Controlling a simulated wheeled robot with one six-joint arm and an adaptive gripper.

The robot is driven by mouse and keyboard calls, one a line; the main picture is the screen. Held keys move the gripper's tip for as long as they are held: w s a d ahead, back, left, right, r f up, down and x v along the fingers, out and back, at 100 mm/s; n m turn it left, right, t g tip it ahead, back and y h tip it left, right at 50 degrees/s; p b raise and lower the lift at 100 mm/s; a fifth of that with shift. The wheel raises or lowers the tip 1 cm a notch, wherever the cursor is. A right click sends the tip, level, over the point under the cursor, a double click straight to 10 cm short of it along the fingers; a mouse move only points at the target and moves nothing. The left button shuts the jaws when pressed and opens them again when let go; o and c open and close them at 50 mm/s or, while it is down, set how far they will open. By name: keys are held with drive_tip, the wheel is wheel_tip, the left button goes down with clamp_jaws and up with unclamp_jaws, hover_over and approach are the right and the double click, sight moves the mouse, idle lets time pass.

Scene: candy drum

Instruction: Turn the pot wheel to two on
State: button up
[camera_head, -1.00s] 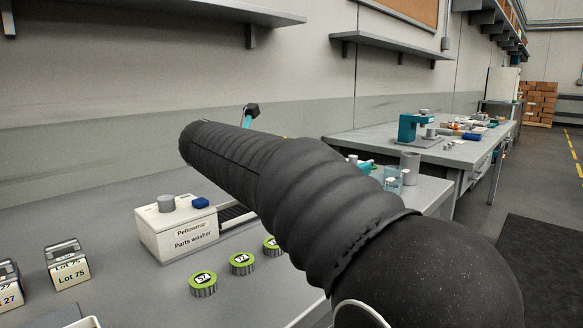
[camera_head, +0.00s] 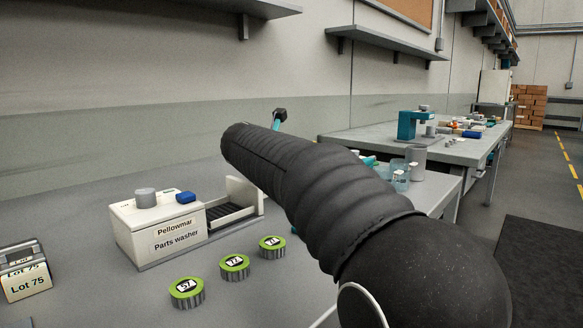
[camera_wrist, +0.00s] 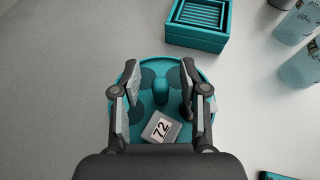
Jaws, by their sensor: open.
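A round teal wheel (camera_wrist: 160,64) lies below my gripper in the wrist view, with several dark round spots near its edge. A short teal knob (camera_wrist: 160,90) stands near its middle. A grey block (camera_wrist: 160,127) with a label reading 72 sits on the wheel's near side, partly tilted in the picture. My gripper (camera_wrist: 159,68) is open, its two fingers on either side of the knob, with clear space between them and the knob. I cannot tell how high the fingertips are above the wheel. In the head view my arm hides the wheel and gripper.
A teal slotted box (camera_wrist: 196,40) stands beyond the wheel, with clear teal cups (camera_wrist: 297,68) at right. The head view shows a parts washer (camera_head: 160,235), green-topped numbered pots (camera_head: 234,266), a Lot 75 holder (camera_head: 27,272) and another bench (camera_head: 385,135).

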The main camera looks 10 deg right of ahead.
clamp_jaws()
drive_tip(key=shift+r+m+g+h+p, duration=0.15)
drive_tip(key=shift+m+g+h+p, duration=0.35)
drive_tip(key=shift+p, duration=0.6)
drive_tip(key=shift+m+h+p, duration=0.3)
drive_tip(key=shift+p, duration=0.05)
drive_tip(key=shift+m+g+h+p, duration=0.6)
drive_tip(key=shift+m+g+p, duration=0.1)
drive_tip(key=shift+g+p, duration=0.15)
drive_tip(key=shift+m+g+h+p, duration=0.35)
drive_tip(key=shift+m+g+h, duration=0.35)
drive_tip(key=shift+m+g, duration=0.85)
drive_tip(key=shift+m, duration=0.15)
